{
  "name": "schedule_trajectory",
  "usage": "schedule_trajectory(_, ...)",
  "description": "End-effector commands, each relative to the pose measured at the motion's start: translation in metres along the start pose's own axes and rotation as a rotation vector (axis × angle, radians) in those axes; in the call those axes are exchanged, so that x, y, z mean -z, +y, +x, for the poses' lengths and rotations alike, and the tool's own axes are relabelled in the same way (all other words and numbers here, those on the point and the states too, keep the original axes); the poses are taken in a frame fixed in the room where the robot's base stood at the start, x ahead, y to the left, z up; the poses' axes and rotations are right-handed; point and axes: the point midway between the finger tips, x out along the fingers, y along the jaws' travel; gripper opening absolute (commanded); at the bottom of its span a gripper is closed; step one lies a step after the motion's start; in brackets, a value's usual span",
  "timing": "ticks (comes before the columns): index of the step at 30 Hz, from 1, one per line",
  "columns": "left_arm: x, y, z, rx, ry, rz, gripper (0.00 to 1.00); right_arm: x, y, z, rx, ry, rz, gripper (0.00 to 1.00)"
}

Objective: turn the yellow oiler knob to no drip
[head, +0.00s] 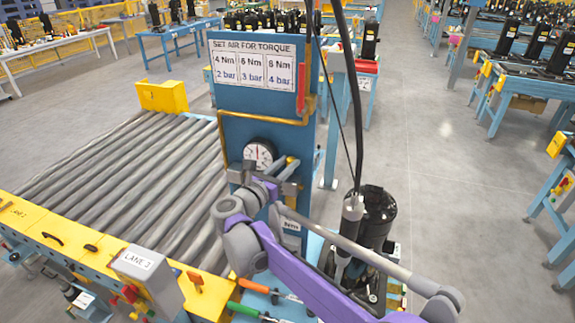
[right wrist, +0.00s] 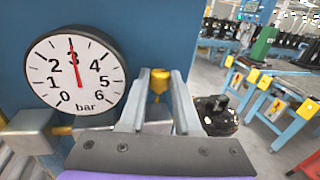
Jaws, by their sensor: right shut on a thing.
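The yellow oiler knob (right wrist: 158,82) shows in the right wrist view between the two grey fingers of my right gripper (right wrist: 158,88). The fingers are shut on it from both sides and hide much of it. Any drip marking is hidden or too small to read. In the head view, my right gripper (head: 287,178) is at the blue post, just right of the pressure gauge (head: 259,152). The gauge also shows in the right wrist view (right wrist: 75,72), with its red needle at 3 bar. My left gripper is not in view.
A blue panel (head: 255,50) lists air settings for torque. A black compressor (head: 376,215) and a hanging tool (head: 352,210) stand right of the post. A roller conveyor (head: 130,165) lies to the left. Screwdrivers (head: 250,312) lie below my arm.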

Motion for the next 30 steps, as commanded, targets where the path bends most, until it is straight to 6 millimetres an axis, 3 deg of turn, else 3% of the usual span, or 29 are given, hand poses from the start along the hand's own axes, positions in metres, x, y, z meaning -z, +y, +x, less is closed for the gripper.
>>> schedule_trajectory(17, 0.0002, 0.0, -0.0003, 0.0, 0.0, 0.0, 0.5, 0.0013, 0.0007, -0.0001, 0.034, 0.003, 0.001, 0.0)
schedule_trajectory(18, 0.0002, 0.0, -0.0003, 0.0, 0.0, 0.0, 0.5, 0.0013, 0.0007, -0.0001, 0.034, 0.003, 0.001, 0.39)
schedule_trajectory(22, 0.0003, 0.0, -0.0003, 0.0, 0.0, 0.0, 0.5, 0.0009, 0.0009, 0.0, 0.033, 0.002, 0.0, 0.61)
schedule_trajectory(30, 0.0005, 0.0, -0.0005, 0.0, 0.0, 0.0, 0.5, -0.0002, 0.0017, 0.0, 0.03, 0.0, 0.0, 0.61)
